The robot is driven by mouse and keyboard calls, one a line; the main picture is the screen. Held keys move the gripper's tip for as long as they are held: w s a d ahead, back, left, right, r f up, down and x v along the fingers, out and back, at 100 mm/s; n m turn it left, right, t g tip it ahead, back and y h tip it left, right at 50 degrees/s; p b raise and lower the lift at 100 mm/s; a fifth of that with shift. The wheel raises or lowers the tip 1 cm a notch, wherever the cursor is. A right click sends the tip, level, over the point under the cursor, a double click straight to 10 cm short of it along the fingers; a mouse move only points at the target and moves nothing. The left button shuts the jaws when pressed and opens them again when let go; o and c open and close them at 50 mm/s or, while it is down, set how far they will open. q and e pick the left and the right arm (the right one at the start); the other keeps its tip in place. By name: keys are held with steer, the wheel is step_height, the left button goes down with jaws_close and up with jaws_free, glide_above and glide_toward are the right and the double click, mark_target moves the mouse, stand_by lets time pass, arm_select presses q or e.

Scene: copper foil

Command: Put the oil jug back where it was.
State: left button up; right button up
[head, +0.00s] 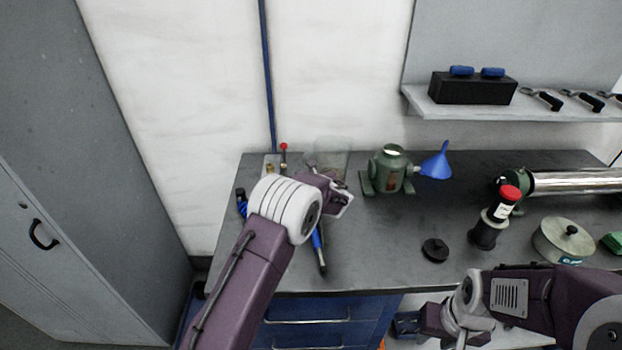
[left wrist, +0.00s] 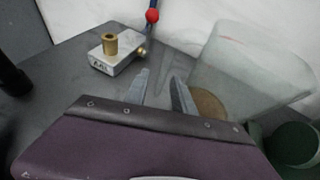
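A clear, see-through jug-like container (head: 332,152) stands at the back of the dark workbench, just beyond my left gripper. In the left wrist view this clear container (left wrist: 250,70) is at the right, with a brownish patch at its base; I take it for the oil jug. My left gripper (head: 343,200) is mostly hidden by its own wrist in the head view. In the left wrist view its two fingers (left wrist: 160,76) are apart with nothing between them, to the left of the container. My right gripper (head: 408,325) is low at the bench's front edge; its finger gap is unclear.
A green bottle-shaped jack (head: 391,172) and a blue funnel (head: 437,163) stand right of the container. A metal block with brass fittings (left wrist: 116,52) lies left. A red-capped bottle (head: 498,210), black disc (head: 435,250) and round tin (head: 562,240) are further right.

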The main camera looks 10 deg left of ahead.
arm_select(q)
steer(key=v, duration=1.1)
steer(key=shift+f, duration=0.1)
